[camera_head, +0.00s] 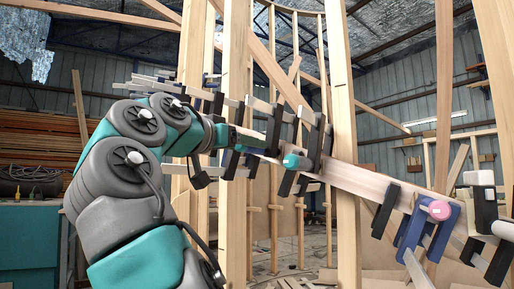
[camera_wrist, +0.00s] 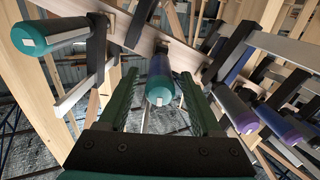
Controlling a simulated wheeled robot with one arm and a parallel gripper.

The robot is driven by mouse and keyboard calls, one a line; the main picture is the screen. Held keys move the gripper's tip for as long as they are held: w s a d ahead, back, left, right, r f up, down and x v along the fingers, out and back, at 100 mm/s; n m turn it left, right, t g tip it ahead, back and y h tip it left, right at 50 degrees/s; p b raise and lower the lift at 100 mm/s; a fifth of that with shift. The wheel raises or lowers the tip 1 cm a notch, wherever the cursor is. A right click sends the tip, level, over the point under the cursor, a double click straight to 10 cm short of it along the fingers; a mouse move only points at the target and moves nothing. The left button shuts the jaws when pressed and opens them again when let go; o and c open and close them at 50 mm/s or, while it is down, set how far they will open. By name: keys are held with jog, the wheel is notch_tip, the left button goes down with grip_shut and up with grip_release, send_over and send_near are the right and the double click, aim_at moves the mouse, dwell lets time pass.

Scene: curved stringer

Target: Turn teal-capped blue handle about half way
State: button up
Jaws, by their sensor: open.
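In the wrist view a blue handle with a teal end (camera_wrist: 160,82) and a small white label lies between the two dark green fingers of my gripper (camera_wrist: 158,76). The fingers are open, with a gap visible on both sides of the handle. In the head view my gripper (camera_head: 258,141) reaches right toward the clamps on the beam, and the handle between its fingers cannot be made out. A second teal-ended handle (camera_wrist: 52,34) is at upper left in the wrist view. A teal handle (camera_head: 295,161) also shows right of my gripper in the head view.
Clamps line the curved wooden beam (camera_head: 358,183). A pink-ended clamp handle (camera_head: 438,209) is farther right. Upright wooden posts (camera_head: 235,190) stand close to my arm.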

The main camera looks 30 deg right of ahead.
jog(key=x, duration=0.4)
jog(key=shift+w+d, duration=0.1)
jog(key=shift+c, duration=0.3)
grip_shut()
